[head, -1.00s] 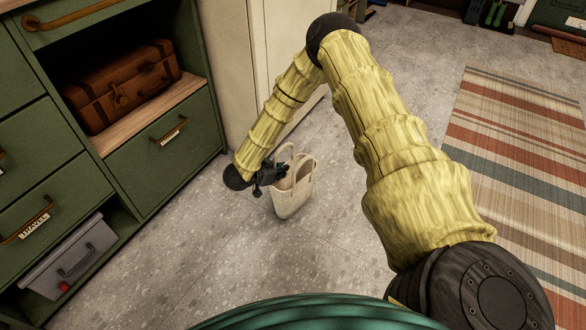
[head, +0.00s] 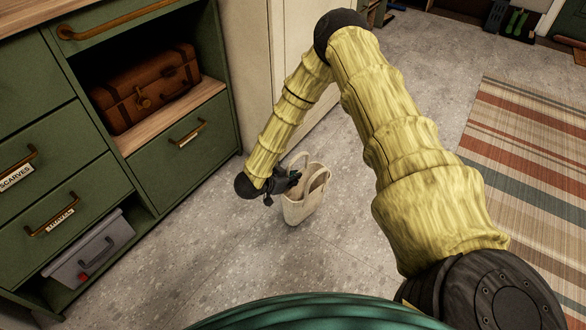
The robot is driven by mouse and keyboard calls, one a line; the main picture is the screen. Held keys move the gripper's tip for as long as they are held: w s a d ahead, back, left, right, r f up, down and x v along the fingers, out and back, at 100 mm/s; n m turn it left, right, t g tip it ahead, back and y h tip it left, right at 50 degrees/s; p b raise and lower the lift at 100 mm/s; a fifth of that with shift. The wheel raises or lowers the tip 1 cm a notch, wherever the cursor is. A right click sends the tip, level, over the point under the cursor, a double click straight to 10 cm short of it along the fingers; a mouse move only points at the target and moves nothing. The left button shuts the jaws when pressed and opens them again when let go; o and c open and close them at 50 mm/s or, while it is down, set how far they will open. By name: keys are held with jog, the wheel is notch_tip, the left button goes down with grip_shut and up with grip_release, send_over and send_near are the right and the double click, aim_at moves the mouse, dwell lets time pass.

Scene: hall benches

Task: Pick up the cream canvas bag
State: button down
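The cream canvas bag (head: 301,211) stands upright on the grey floor in the middle of the head view, its two loop handles raised. My gripper (head: 288,181) is at the bag's upper left, and its dark fingers overlap the near handle and rim in the picture. The fingers are small and dark, so I cannot tell whether they are open or shut, or whether they touch the handle.
A green cabinet (head: 187,168) with drawers stands on the left, with a brown suitcase (head: 147,91) in its open shelf and a grey case (head: 90,252) low down. A pale cabinet (head: 250,62) stands behind the bag. A striped rug (head: 530,150) lies right. Floor around the bag is clear.

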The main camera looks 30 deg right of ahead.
jog(key=s+a+r+p, duration=0.1)
jog(key=s+a+p, duration=0.2)
jog(key=s+a, duration=0.3)
jog(key=s, duration=0.3)
jog(key=shift+s+a, duration=0.25)
jog(key=shift+r, duration=0.1)
dwell(0.6)
jog(key=w+a+r+n+t+y, duration=0.2)
jog(key=w+a+r+n+t, duration=0.15)
jog(key=w, duration=0.25)
jog(key=w+a+r+n+t+y, duration=0.2)
jog(key=w+a+r+n+t, duration=0.15)
jog(key=w+r, duration=0.2)
jog(key=w+a+r+n+t+y+p, duration=0.15)
jog(key=w+a+r+n+y, duration=0.25)
jog(key=a+r+n+y, duration=0.45)
jog(key=s+r+p, duration=0.4)
jog(key=r+p, duration=0.6)
jog(key=p, duration=0.1)
jog(key=s+r+h+p, duration=0.1)
jog(key=s+r+p, duration=0.3)
jog(key=r+p, duration=0.6)
jog(key=s+r+p, duration=0.4)
jog(key=r+p, duration=0.6)
jog(key=p, duration=0.2)
jog(key=shift+r, duration=0.35)
jog(key=shift+t+h, duration=0.25)
jog(key=shift+f, duration=0.1)
